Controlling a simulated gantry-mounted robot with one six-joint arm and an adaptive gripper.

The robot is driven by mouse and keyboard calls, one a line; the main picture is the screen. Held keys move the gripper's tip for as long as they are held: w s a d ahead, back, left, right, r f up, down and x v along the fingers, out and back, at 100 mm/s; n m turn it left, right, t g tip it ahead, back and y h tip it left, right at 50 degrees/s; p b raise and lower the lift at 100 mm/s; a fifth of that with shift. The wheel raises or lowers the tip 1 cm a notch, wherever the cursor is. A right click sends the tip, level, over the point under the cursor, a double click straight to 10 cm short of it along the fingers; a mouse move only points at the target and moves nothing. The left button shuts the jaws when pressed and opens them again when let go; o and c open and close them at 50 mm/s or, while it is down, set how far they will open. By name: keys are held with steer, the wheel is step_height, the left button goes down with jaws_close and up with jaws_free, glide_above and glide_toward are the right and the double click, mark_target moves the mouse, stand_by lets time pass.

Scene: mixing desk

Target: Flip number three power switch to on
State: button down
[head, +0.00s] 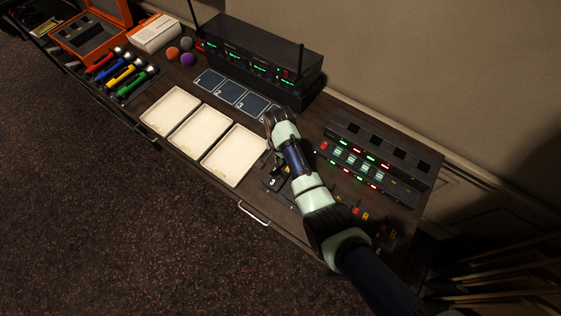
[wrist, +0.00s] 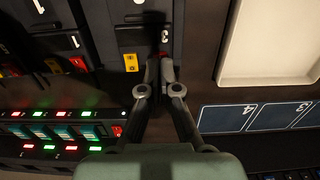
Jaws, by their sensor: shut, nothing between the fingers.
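In the wrist view, my gripper (wrist: 160,58) is shut and empty. Its fingertips overlap the lower edge of the black unit marked 3 (wrist: 142,38), close to a small red part; whether they touch it I cannot tell. A yellow block (wrist: 131,62) shows on that unit, left of the fingertips. The fingers cover much of the red part, so its switch position cannot be read. The neighbouring unit (wrist: 73,42) shows a red part and a yellow block. In the head view, my arm's end hangs over the desk by dark units (head: 277,181); the fingers are not clear there.
A mixer panel (head: 355,163) with red and green lights lies right of my arm. White trays (head: 238,181) lie to the left, with numbered dark mats (head: 229,89) behind them. A black receiver rack (head: 262,58) with antennas stands at the back.

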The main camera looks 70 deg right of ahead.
steer(key=shift+f+b, duration=0.85)
steer(key=shift+f, duration=0.3)
stand_by(0.7)
step_height(320, 180, up, 7)
steer(key=p, duration=0.7)
steer(key=shift+r, duration=0.1)
stand_by(0.4)
